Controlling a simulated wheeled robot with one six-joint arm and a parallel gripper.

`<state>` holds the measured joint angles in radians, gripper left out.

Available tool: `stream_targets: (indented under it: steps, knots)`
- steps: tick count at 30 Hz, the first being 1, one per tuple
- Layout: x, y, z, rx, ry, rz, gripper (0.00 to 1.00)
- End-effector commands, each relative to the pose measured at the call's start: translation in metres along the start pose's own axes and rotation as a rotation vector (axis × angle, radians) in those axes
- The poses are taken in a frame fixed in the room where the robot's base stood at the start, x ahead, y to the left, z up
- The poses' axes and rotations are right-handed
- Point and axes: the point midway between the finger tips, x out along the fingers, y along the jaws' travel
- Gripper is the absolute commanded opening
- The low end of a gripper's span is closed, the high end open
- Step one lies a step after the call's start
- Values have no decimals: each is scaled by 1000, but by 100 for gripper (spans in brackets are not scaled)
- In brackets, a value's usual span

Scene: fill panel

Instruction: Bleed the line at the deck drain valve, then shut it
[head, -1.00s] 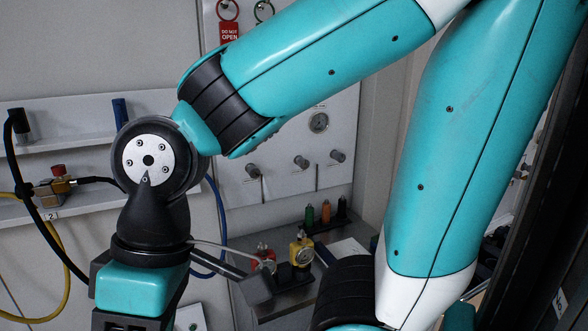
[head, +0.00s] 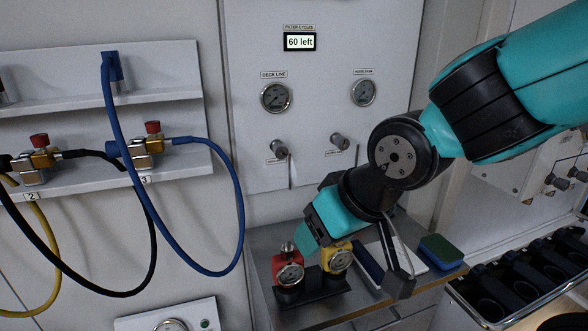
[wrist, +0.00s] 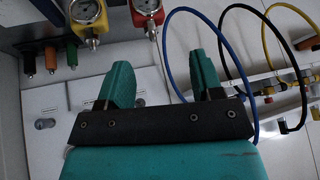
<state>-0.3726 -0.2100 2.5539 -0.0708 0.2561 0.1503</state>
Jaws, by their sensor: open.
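The panel (head: 320,120) fills the back of the head view. Its left gauge is labelled DECK LINE (head: 275,97). Below that gauge is a grey knob valve (head: 279,149) with a lever-like stem; its small label is unreadable, so I cannot confirm it as the deck drain valve. A second knob valve (head: 340,142) sits to its right, under the other gauge (head: 363,92). My gripper (wrist: 162,78) is open and empty, its teal fingers apart. In the head view it hangs in front of the bench, below and right of the left knob, touching neither knob.
A display (head: 300,42) reads "60 left". Red (head: 288,270) and yellow (head: 337,259) gauge units stand on the bench (head: 262,250) close to my gripper. Blue (head: 240,210) and black hoses loop at left. A sponge (head: 440,250) and a black rack (head: 520,275) are at right.

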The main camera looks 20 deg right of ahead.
Motion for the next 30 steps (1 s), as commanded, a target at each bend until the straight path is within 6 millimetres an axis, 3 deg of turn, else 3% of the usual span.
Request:
stream_targets:
  steps: [1,3,6,10,15,23,30]
  knots:
    - [36,17,-2,30,101,66,60]
    - [55,40,-20,60,264,159,60]
    - [67,64,-46,54,498,262,60]
    - [66,76,-72,-11,754,341,60]
    - [56,72,-90,-109,957,371,60]
    - [52,72,-110,-149,1021,380,60]
    - [73,86,-153,-145,1017,382,60]
